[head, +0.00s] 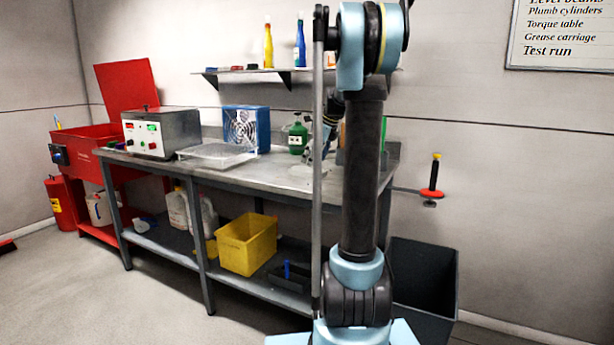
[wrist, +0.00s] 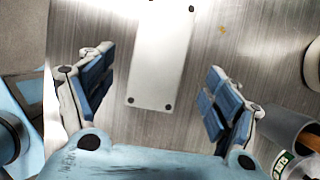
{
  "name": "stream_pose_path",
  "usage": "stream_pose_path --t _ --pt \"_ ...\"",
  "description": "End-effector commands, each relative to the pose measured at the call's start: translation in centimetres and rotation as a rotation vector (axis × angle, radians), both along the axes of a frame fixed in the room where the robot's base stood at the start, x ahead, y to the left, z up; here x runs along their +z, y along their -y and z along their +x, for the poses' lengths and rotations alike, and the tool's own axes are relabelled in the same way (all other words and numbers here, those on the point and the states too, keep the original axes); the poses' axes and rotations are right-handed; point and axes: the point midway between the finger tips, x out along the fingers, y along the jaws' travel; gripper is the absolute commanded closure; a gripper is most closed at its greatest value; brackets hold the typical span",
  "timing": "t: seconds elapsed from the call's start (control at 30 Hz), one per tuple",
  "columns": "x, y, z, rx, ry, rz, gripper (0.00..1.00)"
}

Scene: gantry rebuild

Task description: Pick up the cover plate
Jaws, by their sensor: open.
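The cover plate (wrist: 160,50) is a pale, flat rectangle with dark holes near its corners. It lies on the brushed metal bench top in the wrist view, and its far end is close to the top edge of the picture. My gripper (wrist: 161,76) is open, with one blue-padded finger to the left of the plate and one to the right. Neither finger appears to touch the plate; the height above it is hard to judge. In the head view my arm hides most of the gripper, and I cannot make out the plate there.
The workbench (head: 275,177) holds a control box (head: 160,133), a clear tray (head: 217,155), a blue fan unit (head: 246,128) and a green bottle (head: 297,138). A shelf (head: 238,71) hangs above.

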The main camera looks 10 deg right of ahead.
Motion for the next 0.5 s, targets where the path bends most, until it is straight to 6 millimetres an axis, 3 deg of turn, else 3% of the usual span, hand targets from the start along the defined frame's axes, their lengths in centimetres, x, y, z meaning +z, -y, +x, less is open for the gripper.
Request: stream_pose_path --t 0.3,0.5 --pt "-3.5 -1.7 1.2 0.001 0.0 0.0 0.18" --pt "-4.3 -1.9 1.4 0.001 0.0 0.0 0.18"
